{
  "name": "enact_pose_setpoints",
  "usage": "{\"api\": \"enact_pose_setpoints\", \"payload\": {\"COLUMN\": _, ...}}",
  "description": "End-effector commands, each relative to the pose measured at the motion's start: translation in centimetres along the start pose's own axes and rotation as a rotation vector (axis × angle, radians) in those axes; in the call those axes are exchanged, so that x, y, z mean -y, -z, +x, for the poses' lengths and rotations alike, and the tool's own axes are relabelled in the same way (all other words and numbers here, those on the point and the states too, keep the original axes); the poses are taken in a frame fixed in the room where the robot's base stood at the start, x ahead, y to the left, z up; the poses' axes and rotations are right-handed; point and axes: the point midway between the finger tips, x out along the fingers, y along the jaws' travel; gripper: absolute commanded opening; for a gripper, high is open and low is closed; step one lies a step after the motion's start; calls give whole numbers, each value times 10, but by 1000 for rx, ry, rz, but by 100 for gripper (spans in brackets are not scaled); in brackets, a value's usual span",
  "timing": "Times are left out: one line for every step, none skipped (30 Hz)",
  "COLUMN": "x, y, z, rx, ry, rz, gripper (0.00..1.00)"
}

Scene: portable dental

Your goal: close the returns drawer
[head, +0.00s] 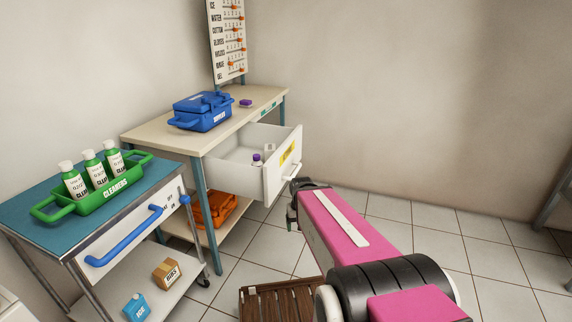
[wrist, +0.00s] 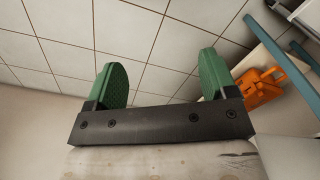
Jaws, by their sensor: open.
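The returns drawer (head: 284,162) is white with a yellow label and a bar handle (head: 294,177). In the head view it is pulled out from the beige-topped table. Inside it are a small purple-capped bottle (head: 257,159) and a small pale item (head: 268,147). My gripper (head: 293,212) is in front of and below the drawer's handle, partly hidden by my pink arm. In the wrist view my gripper (wrist: 165,78) shows two green fingers spread apart with nothing between them. I cannot tell from the head view whether it touches the drawer.
A blue case (head: 203,111) and a purple item (head: 245,103) sit on the table. An orange case (wrist: 262,88) lies on its lower shelf. A cart with a green bottle tray (head: 95,195) stands at the left. A brown slatted crate (head: 282,303) is on the floor. Tiled floor is open at right.

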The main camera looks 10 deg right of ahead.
Motion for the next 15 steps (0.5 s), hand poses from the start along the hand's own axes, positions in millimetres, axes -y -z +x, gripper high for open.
{"api": "enact_pose_setpoints", "payload": {"x": 0, "y": 1, "z": 0, "rx": 0, "ry": 3, "rz": 4, "gripper": 61}}
{"api": "enact_pose_setpoints", "payload": {"x": 0, "y": 2, "z": 0, "rx": 1, "ry": 8, "rz": 12, "gripper": 51}}
{"api": "enact_pose_setpoints", "payload": {"x": 0, "y": 3, "z": 1, "rx": 2, "ry": 21, "rz": 30, "gripper": 38}}
{"api": "enact_pose_setpoints", "payload": {"x": 0, "y": 6, "z": 2, "rx": 4, "ry": 34, "rz": 50, "gripper": 28}}
{"api": "enact_pose_setpoints", "payload": {"x": 0, "y": 8, "z": 2, "rx": 7, "ry": 53, "rz": 77, "gripper": 18}}
{"api": "enact_pose_setpoints", "payload": {"x": 1, "y": 13, "z": 3, "rx": 12, "ry": 85, "rz": 122, "gripper": 5}}
{"api": "enact_pose_setpoints", "payload": {"x": 1, "y": 17, "z": 4, "rx": 17, "ry": 113, "rz": 164, "gripper": 0}}
{"api": "enact_pose_setpoints", "payload": {"x": 1, "y": 22, "z": 4, "rx": 23, "ry": 147, "rz": 212, "gripper": 0}}
{"api": "enact_pose_setpoints", "payload": {"x": 2, "y": 29, "z": 4, "rx": 33, "ry": 197, "rz": 283, "gripper": 0}}
{"api": "enact_pose_setpoints", "payload": {"x": 2, "y": 35, "z": 4, "rx": 43, "ry": 239, "rz": 342, "gripper": 0}}
{"api": "enact_pose_setpoints", "payload": {"x": 2, "y": 42, "z": 3, "rx": 56, "ry": 284, "rz": 404, "gripper": 0}}
{"api": "enact_pose_setpoints", "payload": {"x": 2, "y": 50, "z": 2, "rx": 74, "ry": 345, "rz": 487, "gripper": 0}}
{"api": "enact_pose_setpoints", "payload": {"x": 0, "y": 58, "z": 0, "rx": 89, "ry": 392, "rz": 551, "gripper": 0}}
{"api": "enact_pose_setpoints", "payload": {"x": 0, "y": 65, "z": -2, "rx": 107, "ry": 441, "rz": 616, "gripper": 0}}
{"api": "enact_pose_setpoints", "payload": {"x": -2, "y": 76, "z": -5, "rx": 133, "ry": 508, "rz": 703, "gripper": 0}}
